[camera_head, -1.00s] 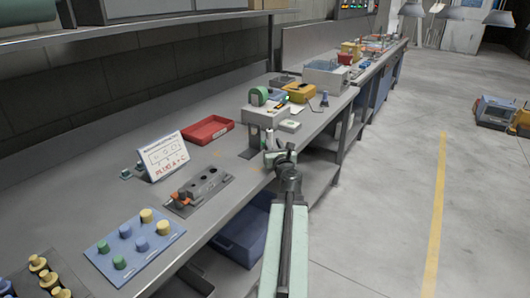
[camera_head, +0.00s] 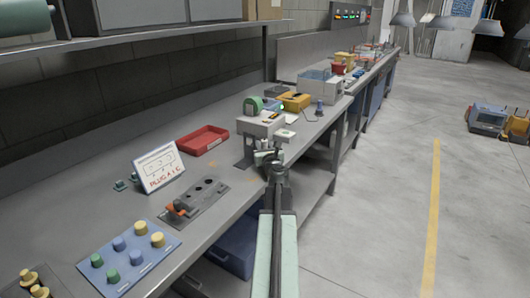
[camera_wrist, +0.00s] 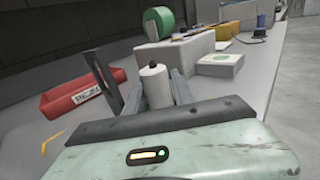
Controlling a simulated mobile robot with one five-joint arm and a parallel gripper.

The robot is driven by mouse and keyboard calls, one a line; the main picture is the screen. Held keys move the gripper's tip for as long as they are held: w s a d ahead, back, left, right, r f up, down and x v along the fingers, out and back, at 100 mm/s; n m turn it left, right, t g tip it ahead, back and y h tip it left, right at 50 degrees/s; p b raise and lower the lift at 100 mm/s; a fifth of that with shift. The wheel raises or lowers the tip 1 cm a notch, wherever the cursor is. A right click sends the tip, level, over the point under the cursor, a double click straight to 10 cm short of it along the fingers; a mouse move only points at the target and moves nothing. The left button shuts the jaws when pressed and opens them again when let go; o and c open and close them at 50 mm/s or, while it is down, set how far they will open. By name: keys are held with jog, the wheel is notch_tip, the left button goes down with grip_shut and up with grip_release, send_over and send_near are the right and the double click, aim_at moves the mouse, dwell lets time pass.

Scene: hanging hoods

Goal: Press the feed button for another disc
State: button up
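A grey feeder block (camera_head: 258,127) with a green ring (camera_head: 253,105) on top stands at the bench's front edge; the block (camera_wrist: 172,55) and ring (camera_wrist: 158,22) also show in the wrist view. Beside it lies a low pale box (camera_head: 285,134) with a round greenish spot, clearer in the wrist view (camera_wrist: 220,58). I cannot tell for sure that this spot is the feed button. My gripper (camera_head: 268,156) is just in front of the feeder, apart from the pale box. In the wrist view a white cylinder (camera_wrist: 155,86) stands between the fingers; whether they grip it is unclear.
A sign (camera_head: 160,168), a grey fixture (camera_head: 195,203) and a blue peg board (camera_head: 130,257) stand nearer on the bench. A yellow box (camera_head: 294,101) is beyond the feeder.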

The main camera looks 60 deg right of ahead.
grip_shut()
dwell(1.3)
